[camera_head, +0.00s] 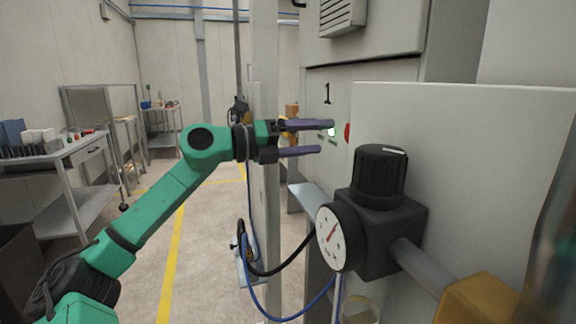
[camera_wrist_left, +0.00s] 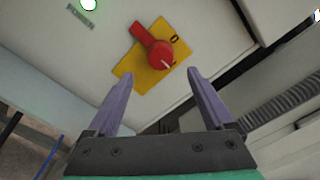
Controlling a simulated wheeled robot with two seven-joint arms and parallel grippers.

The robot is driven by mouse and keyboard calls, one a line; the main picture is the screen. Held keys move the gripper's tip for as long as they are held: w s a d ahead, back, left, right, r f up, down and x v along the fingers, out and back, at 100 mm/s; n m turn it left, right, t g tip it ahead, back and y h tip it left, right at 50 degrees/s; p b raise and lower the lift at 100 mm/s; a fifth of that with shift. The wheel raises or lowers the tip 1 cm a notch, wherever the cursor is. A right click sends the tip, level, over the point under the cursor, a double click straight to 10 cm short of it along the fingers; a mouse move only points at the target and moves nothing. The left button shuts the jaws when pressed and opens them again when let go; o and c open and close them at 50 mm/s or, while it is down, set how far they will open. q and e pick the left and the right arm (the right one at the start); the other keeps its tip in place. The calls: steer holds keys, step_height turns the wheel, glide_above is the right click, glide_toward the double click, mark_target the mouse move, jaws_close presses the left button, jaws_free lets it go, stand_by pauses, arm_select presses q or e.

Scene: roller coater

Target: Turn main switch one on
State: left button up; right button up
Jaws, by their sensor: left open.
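The main switch is a red rotary handle (camera_wrist_left: 158,52) on a yellow plate (camera_wrist_left: 128,68), ahead of my left gripper in the left wrist view. A white pointer mark and a black "0" show at the handle's right side. In the head view only a sliver of red (camera_head: 347,132) shows at the panel edge, below a black "1" (camera_head: 327,94). My left gripper (camera_head: 327,137) is open and empty. Its purple fingers point at the panel, and in the left wrist view (camera_wrist_left: 160,88) they lie below the handle, apart from it. My right gripper is not in view.
A black-knobbed regulator (camera_head: 380,178) with a gauge (camera_head: 335,236) stands at right front. A workbench (camera_head: 62,150) stands at left. The yellow-lined floor is open.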

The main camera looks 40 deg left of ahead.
arm_select(q)
steer(key=b+v, duration=0.1)
steer(key=v, duration=0.4)
steer(key=shift+s+a, duration=0.15)
steer(key=shift+s, duration=0.05)
steer(key=shift+a, duration=0.1)
